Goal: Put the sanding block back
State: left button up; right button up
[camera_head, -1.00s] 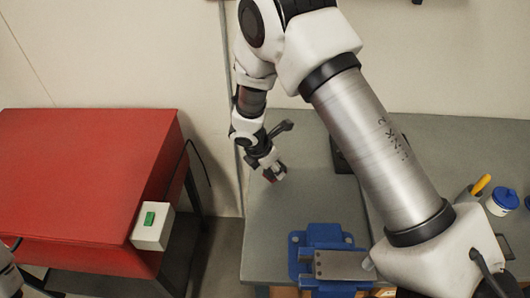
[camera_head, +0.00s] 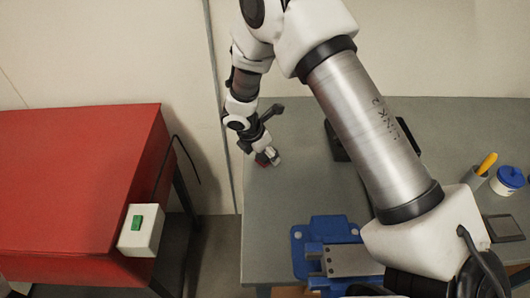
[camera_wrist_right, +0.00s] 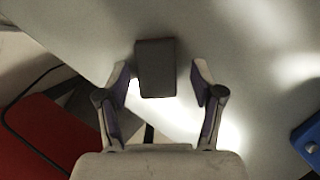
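A dark grey block (camera_wrist_right: 156,68), which looks like the sanding block, lies between and just beyond my right fingertips in the right wrist view. My right gripper (camera_wrist_right: 161,82) is open. Bare bench shows between the block and the right finger; the gap on the left is narrower. In the head view my right gripper (camera_head: 266,158) is low over the left part of the bench. A small dark red patch shows at its tips, too small to identify. A dark square pad or shallow tray (camera_head: 502,228) lies at the bench's right. My left gripper is not in view.
A blue vise (camera_head: 312,235) stands at the front of the grey bench (camera_head: 290,190). A red cabinet (camera_head: 75,190) with a white switch box (camera_head: 140,230) is at the left.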

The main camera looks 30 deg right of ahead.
jog(key=shift+a, duration=0.15)
jog(key=shift+w+a+r, duration=0.1)
jog(key=shift+r, duration=0.35)
jog(key=v, duration=1.1)
